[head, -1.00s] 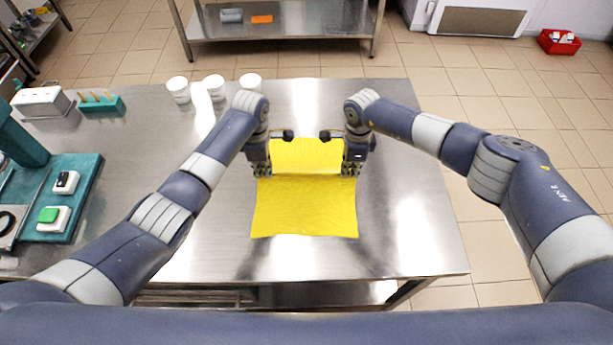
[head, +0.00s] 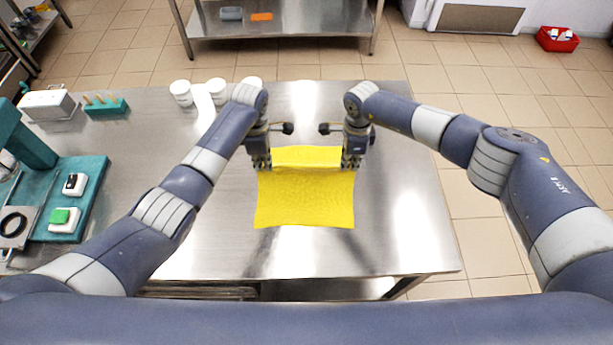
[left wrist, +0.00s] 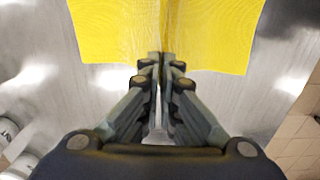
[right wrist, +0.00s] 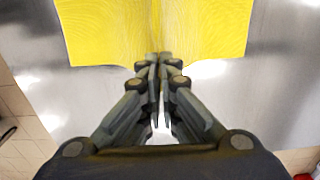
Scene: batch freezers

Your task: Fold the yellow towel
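The yellow towel (head: 304,202) lies on the steel table with its near part spread out and a shorter strip showing behind. A raised ridge runs across it between my two grippers. My left gripper (head: 263,168) is shut on the towel's left edge, and my right gripper (head: 350,167) is shut on its right edge. In the left wrist view the towel (left wrist: 215,35) is pinched at the closed fingertips (left wrist: 160,55). The right wrist view shows the same pinch of the towel (right wrist: 210,30) at the fingertips (right wrist: 160,56).
The steel table (head: 400,220) is clear around the towel. White cups (head: 181,93) stand at the back left, partly behind my left arm. A teal holder (head: 106,107), a white box (head: 47,104) and a teal device (head: 85,215) are at the left.

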